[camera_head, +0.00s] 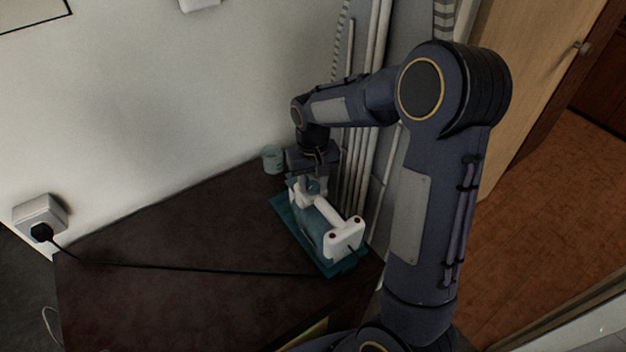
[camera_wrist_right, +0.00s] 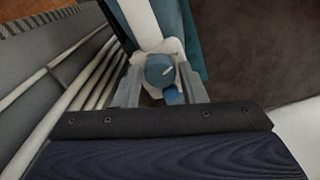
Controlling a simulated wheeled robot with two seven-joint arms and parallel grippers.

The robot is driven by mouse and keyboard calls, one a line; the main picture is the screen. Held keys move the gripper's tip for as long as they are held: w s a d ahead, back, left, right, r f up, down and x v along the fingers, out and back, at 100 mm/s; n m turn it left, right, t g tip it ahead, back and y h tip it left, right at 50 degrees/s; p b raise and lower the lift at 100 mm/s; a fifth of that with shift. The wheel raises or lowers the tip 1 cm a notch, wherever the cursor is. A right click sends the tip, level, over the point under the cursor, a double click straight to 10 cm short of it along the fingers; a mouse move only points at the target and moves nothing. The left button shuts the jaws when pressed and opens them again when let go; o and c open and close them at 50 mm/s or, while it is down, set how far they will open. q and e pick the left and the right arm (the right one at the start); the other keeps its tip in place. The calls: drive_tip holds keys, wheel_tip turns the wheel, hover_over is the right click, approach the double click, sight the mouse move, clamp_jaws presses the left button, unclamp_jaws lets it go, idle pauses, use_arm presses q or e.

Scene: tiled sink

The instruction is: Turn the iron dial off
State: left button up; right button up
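A white and teal iron (camera_head: 318,222) sits on a teal base (camera_head: 283,206) at the right end of the dark tabletop. Its round blue-grey dial (camera_wrist_right: 159,69), with a white pointer mark slanting up to the right, shows in the right wrist view. A small blue button (camera_wrist_right: 172,96) is beside the dial. My right gripper (camera_head: 313,184) points down at the far end of the iron. In the wrist view its two fingers (camera_wrist_right: 160,88) are apart, one on each side of the dial, with visible gaps. My left gripper is not in view.
A light blue cup (camera_head: 272,159) stands by the wall, left of my right wrist. Pipes (camera_head: 372,90) rise close behind the iron. A black cord (camera_head: 190,268) crosses the tabletop to a wall socket (camera_head: 40,216). The left part of the tabletop (camera_head: 180,225) is otherwise clear.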

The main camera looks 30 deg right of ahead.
drive_tip(key=c, duration=0.6)
drive_tip(key=shift+n, duration=0.5)
drive_tip(key=n, duration=0.2)
drive_tip(key=shift+n, duration=2.3)
drive_tip(key=o, duration=1)
